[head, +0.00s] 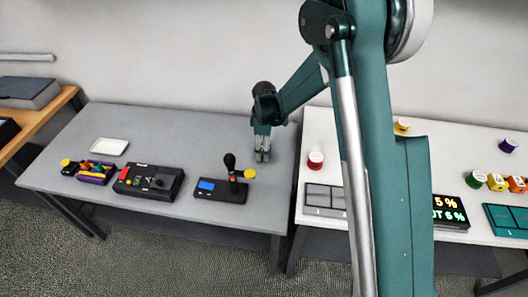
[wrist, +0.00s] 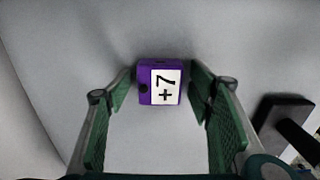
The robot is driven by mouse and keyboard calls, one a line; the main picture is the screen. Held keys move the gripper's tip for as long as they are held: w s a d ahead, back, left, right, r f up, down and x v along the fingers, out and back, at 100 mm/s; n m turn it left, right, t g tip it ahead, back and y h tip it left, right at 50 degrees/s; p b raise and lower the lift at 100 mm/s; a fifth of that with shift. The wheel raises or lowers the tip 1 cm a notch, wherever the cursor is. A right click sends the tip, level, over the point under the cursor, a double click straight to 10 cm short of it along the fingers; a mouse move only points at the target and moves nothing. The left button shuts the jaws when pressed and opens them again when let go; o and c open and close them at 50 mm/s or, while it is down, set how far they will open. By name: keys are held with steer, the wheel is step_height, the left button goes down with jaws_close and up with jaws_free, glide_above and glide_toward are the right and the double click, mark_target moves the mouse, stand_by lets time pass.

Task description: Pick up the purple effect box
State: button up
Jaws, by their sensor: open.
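In the head view my gripper (head: 263,156) points down over the right part of the grey table, and the box there is hidden or too small to make out.
A black device with a joystick and blue screen (head: 207,186) stands close to the left of my gripper. Farther left are a black control box (head: 148,182), a purple bin (head: 95,179) of coloured pieces and a white tray (head: 109,146). A white table (head: 310,130) stands right.

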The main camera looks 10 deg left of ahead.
steer(key=shift+c, duration=0.6)
steer(key=c, duration=0.9)
steer(key=shift+r, duration=0.15)
steer(key=shift+r+p, duration=0.95)
steer(key=shift+r, duration=3.95)
